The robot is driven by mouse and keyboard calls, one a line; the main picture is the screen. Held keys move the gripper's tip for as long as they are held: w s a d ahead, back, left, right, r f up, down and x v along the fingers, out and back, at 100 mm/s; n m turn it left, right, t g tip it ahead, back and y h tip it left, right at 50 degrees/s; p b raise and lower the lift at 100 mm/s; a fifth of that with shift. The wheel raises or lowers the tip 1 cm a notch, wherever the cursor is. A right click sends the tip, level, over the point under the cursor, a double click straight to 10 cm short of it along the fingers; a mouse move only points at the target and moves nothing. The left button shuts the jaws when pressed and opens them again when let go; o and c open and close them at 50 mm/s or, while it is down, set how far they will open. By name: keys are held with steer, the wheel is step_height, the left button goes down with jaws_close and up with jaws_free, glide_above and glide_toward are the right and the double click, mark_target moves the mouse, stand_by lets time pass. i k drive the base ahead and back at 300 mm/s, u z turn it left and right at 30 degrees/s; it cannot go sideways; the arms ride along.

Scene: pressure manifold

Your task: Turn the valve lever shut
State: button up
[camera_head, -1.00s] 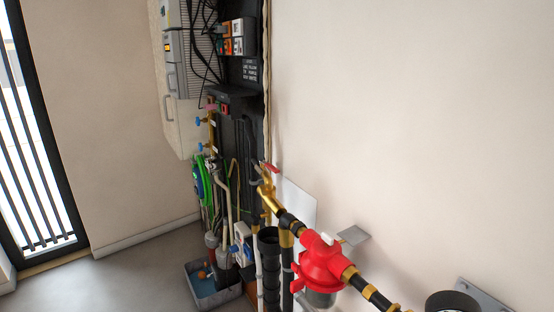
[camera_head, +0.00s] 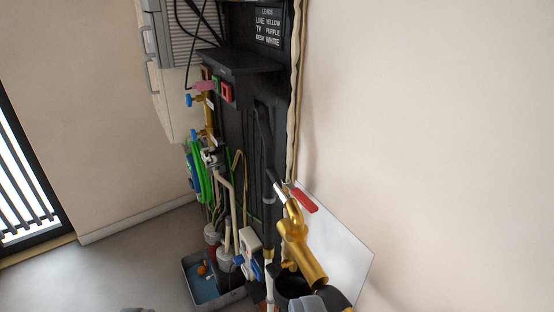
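The valve lever (camera_head: 305,201) has a red grip and sits on top of a brass valve body (camera_head: 293,225), right of centre and low in the view. The red grip slants down to the right, close to the wall, across the line of the brass pipe (camera_head: 304,262). A dark-tipped, pale rod (camera_head: 276,186) shows just left of the lever. Grey shapes at the bottom edge, one left of centre and one over the pipe, may be parts of my gripper. They are cut off, so its opening cannot be told. Nothing grey touches the lever.
A black backboard (camera_head: 262,130) with hoses, blue-handled taps and a green coil (camera_head: 196,172) stands left of the lever. A grey tray (camera_head: 236,297) is on the floor. A pale plate (camera_head: 345,250) is behind the valve. The wall at right is bare.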

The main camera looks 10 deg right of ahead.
mark_target(310, 205)
steer(key=u, duration=0.1)
steer(key=i, duration=0.85)
steer(key=u, duration=0.05)
